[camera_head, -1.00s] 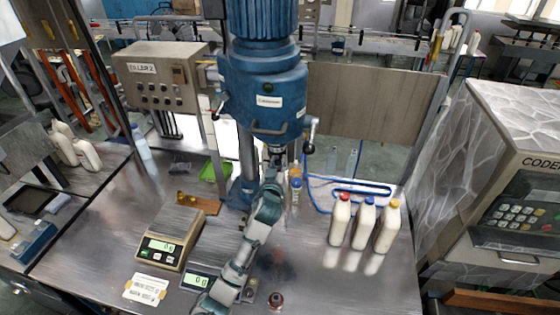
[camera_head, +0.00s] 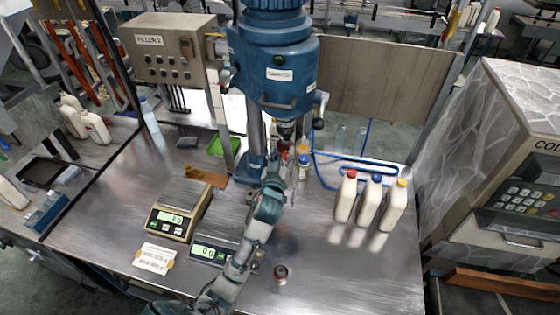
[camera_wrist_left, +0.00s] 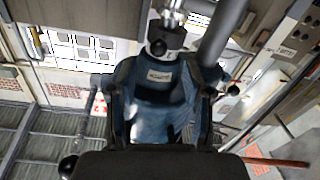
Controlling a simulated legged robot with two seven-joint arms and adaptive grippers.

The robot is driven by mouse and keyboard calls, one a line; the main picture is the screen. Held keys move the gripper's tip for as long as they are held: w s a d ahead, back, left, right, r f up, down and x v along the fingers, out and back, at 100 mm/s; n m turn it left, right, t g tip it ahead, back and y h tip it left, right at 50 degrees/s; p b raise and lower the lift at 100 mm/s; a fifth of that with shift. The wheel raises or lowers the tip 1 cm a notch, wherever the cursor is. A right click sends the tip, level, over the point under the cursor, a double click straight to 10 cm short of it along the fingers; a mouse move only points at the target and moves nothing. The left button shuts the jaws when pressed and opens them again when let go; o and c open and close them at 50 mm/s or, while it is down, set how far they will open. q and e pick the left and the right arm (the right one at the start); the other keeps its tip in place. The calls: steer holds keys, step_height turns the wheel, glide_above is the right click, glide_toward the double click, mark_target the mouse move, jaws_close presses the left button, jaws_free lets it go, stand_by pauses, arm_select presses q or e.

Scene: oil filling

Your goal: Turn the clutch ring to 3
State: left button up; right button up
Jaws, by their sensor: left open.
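The blue machine head (camera_head: 278,75) stands at the back centre of the metal table. Its dark chuck (camera_head: 288,130), below the head, is small and partly hidden in the head view. I cannot make out the clutch ring's numbers or setting. My left gripper (camera_head: 284,160) reaches up from the front, just below the chuck. In the left wrist view its dark fingers (camera_wrist_left: 160,108) stand apart, with the blue machine body behind. No grip on the chuck shows. My right gripper is out of view.
Three capped white bottles (camera_head: 369,203) stand right of the arm. A scale (camera_head: 180,212) and a smaller display (camera_head: 212,252) stand left of it. An orange-labelled bottle (camera_head: 304,168) is close beside the gripper.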

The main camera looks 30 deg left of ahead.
arm_select(q)
steer(key=v, duration=0.4)
stand_by(0.5)
